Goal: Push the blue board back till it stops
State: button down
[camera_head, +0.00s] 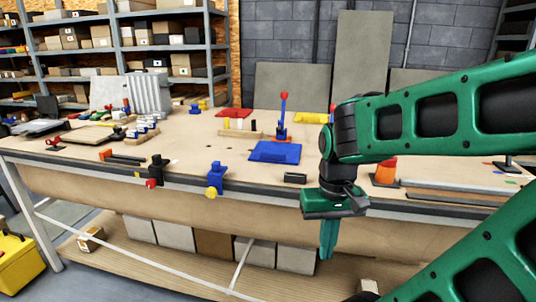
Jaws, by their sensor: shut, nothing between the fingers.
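The blue board (275,151) lies flat on the workbench (190,160), a little back from its front edge. A blue upright post with a red top (283,112) stands at its back edge; I cannot tell if the two are joined. My gripper (327,256) points straight down with its teal fingers shut and empty. In the picture it is right of and below the board, in front of the bench's front edge. It appears apart from the board.
A red board (233,113) and a yellow board (312,118) lie farther back. A wooden strip (240,133) is left of the blue board. A small dark block (295,178), a blue clamp (215,177) and an orange piece (386,170) are near the front edge.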

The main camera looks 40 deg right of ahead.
aim_at(266, 152)
jog(key=i, duration=1)
